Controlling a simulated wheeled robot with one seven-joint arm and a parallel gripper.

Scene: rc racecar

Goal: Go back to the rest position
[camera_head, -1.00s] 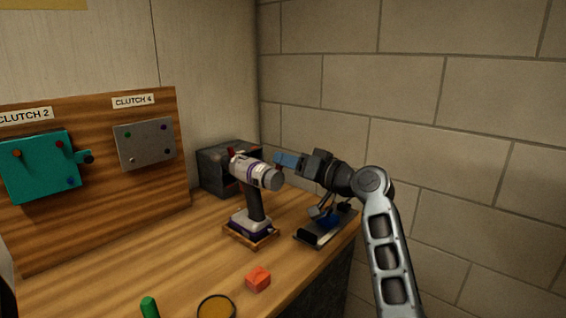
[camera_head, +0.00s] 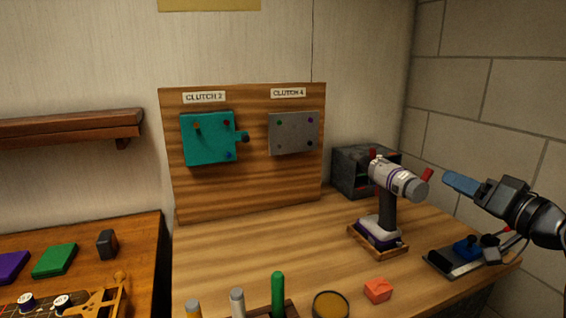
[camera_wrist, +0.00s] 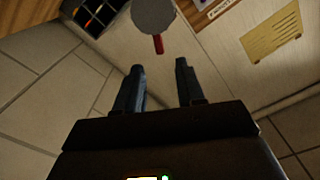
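My gripper (camera_head: 461,184) is at the right in the head view, raised above the bench and level with the nose of a white and purple drill (camera_head: 393,178). Its blue fingers point left towards the drill, with a gap between. In the wrist view my gripper (camera_wrist: 160,78) has its two fingers apart and nothing between them. A round grey end, seemingly the drill's nose (camera_wrist: 153,14), shows beyond the fingertips with a red piece below it. The drill stands upright on a wooden-edged base on the bench.
The wooden bench (camera_head: 250,262) holds a red block (camera_head: 378,290), a round yellow dish (camera_head: 331,305) and a dark tray (camera_head: 445,264) under my arm. A dark box (camera_head: 350,172) stands behind the drill. A clutch board (camera_head: 250,190) stands at the back; a brick wall is at right.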

